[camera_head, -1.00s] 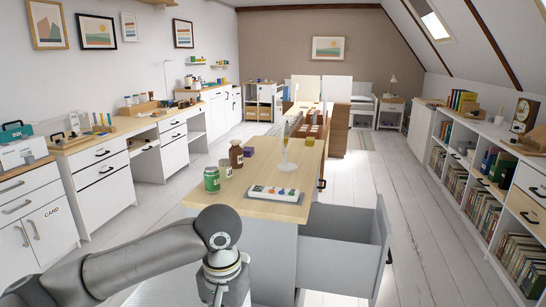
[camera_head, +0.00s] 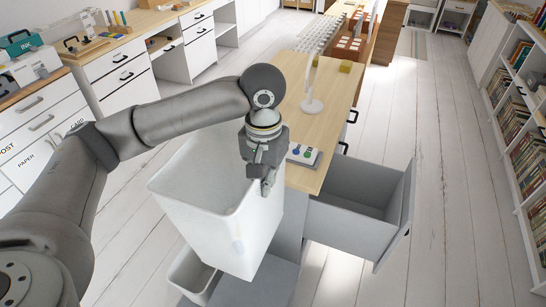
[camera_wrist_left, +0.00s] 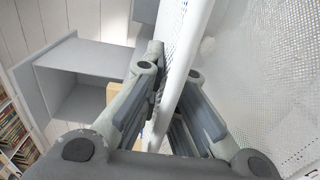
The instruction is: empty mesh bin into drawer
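My left gripper (camera_head: 266,182) is at the right rim of a tall white mesh bin (camera_head: 225,225) in the head view. In the left wrist view the bin's white rim (camera_wrist_left: 187,70) runs between the two fingers of the gripper (camera_wrist_left: 174,66), one outside and one inside the mesh wall. The gripper is shut on this rim, and the bin hangs raised, its top near desk height. No contents can be made out in the visible part of the bin. The open grey drawer (camera_head: 402,205) juts out to the right of the bin and looks empty. My right gripper is not in view.
The wooden desk top (camera_head: 312,178) carries a white lamp (camera_head: 312,104) and a small tray of coloured pieces (camera_head: 304,155). A smaller white bin (camera_head: 190,277) stands low beneath the raised one. The floor right of the drawer is clear.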

